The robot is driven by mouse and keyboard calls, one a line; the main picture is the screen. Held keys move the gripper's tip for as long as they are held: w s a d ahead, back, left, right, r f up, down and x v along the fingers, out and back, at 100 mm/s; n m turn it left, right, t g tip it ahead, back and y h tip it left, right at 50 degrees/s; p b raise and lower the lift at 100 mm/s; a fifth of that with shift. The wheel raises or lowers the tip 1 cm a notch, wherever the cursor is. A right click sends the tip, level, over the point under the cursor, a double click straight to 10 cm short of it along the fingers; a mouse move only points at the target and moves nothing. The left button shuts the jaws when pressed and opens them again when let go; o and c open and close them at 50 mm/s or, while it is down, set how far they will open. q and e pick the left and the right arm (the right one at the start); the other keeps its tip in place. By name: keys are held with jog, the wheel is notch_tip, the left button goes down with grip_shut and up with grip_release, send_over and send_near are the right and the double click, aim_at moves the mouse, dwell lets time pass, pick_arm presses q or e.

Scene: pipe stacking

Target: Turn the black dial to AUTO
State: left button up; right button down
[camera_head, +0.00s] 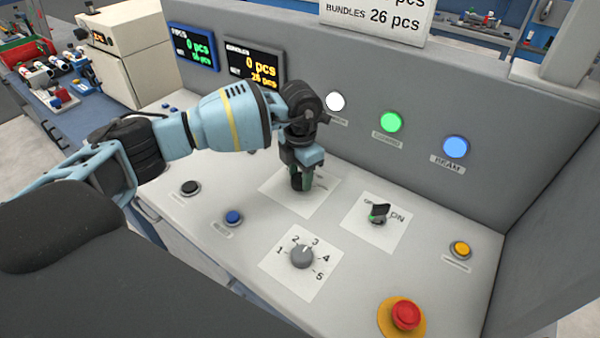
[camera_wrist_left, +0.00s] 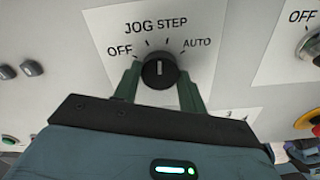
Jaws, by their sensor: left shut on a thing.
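The black dial (camera_wrist_left: 160,72) sits on a white plate marked OFF, JOG, STEP and AUTO, seen in the left wrist view. Its pale pointer line stands about straight up in that view, between the JOG and STEP marks; AUTO is up and to the right. My left gripper (camera_head: 300,182) reaches down to the panel and is shut on the dial, one green finger on each side of it. In the head view the gripper mostly hides the dial and part of its plate (camera_head: 318,204). My right gripper is not in view.
Nearby on the sloped panel are an OFF/ON switch (camera_head: 379,213), a grey numbered dial (camera_head: 302,256), a blue button (camera_head: 233,217), a yellow button (camera_head: 460,249) and a red emergency button (camera_head: 406,314). Behind stands a grey wall with lamps (camera_head: 391,122) and displays (camera_head: 255,65).

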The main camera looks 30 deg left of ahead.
aim_at(300, 178)
pick_arm(q)
jog(key=m, duration=0.5)
jog(key=shift+m, duration=0.3)
jog(key=m+b, duration=0.1)
jog(key=m, duration=0.3)
jog(key=shift+m, duration=0.7)
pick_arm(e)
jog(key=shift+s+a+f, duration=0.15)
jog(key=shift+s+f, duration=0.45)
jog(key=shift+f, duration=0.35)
pick_arm(q)
jog(key=shift+r, duration=0.1)
jog(key=o, duration=1)
jog(key=shift+c, duration=0.2)
jog(key=shift+r+b, duration=0.3)
jog(key=shift+r, duration=3.55)
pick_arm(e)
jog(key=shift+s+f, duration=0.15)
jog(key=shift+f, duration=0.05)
